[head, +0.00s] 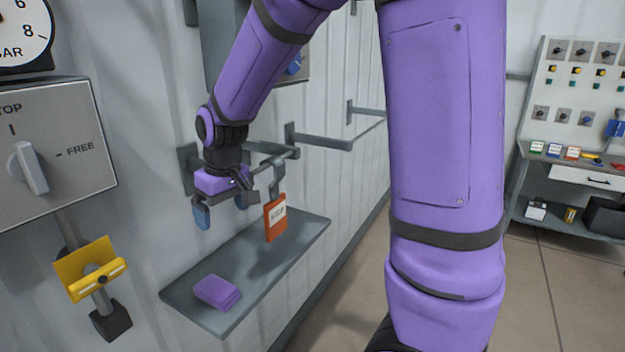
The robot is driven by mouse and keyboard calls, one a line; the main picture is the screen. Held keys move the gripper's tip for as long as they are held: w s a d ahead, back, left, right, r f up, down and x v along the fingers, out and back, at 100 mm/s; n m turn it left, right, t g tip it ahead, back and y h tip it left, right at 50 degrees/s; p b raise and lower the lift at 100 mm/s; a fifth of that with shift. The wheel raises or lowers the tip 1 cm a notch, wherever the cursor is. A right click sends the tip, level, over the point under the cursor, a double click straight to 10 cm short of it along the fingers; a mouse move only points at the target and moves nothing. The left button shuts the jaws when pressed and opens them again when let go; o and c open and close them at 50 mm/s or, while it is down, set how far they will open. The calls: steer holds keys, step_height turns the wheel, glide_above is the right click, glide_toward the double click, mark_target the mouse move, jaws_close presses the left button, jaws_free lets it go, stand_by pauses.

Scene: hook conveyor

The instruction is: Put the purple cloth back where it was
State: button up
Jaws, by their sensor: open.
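The purple cloth (217,291) lies folded on the near end of a grey wall shelf (262,282). My gripper (222,208) is above the shelf, close to the wall, with its blue fingertips pointing down. It is open and looks empty, and it is apart from the cloth, which lies lower down. Part of the wall behind my gripper is hidden by it.
An orange tag (275,219) hangs from a hook just right of my gripper, above the shelf. Grey bars (325,140) stick out from the wall. A yellow lockout piece (90,268) and a STOP/FREE switch box (75,150) are at left. A workbench (575,170) stands far right.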

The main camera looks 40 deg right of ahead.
steer(key=s+d+r+t, duration=0.1)
steer(key=s+r, duration=0.3)
steer(key=s, duration=0.3)
steer(key=s+d+r+m+t, duration=0.1)
steer(key=s+r, duration=0.3)
steer(key=s, duration=0.4)
steer(key=s+d+r+m+t, duration=0.1)
steer(key=s+d+r, duration=0.1)
steer(key=s+r, duration=0.3)
steer(key=s, duration=0.2)
steer(key=shift+s+d+t+h, duration=0.2)
steer(key=shift+s+t+h, duration=0.1)
steer(key=shift+s+h, duration=0.1)
steer(key=shift+w, duration=0.1)
